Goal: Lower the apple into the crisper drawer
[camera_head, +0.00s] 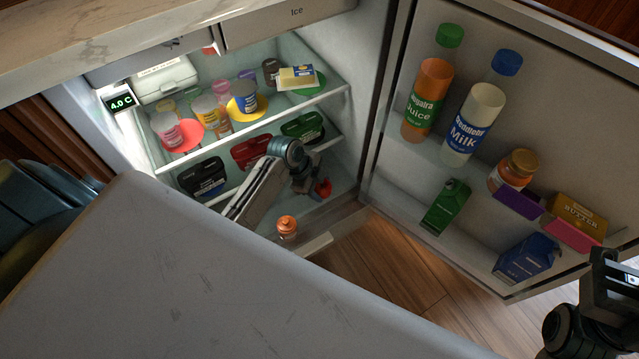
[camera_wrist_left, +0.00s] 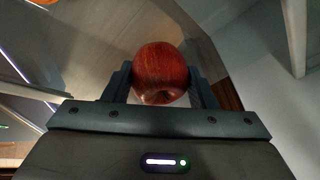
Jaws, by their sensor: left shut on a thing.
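A red apple (camera_head: 324,187) is inside the lower part of the open fridge in the head view. My left gripper (camera_head: 314,184) is shut on it, and the left wrist view shows the apple (camera_wrist_left: 160,70) between both fingers. The crisper drawer appears to be at the fridge bottom, with a pale front edge (camera_head: 318,243). The apple looks above or behind the drawer's right part; its exact height over the drawer floor is unclear. My left arm hides part of the drawer. My right gripper (camera_head: 612,278) is at the lower right, its jaw state unclear.
An orange-topped item (camera_head: 287,226) stands near the drawer front. The open door at right carries juice (camera_head: 428,95), milk (camera_head: 473,120) and cartons. A grey-white surface (camera_head: 200,270) fills the foreground.

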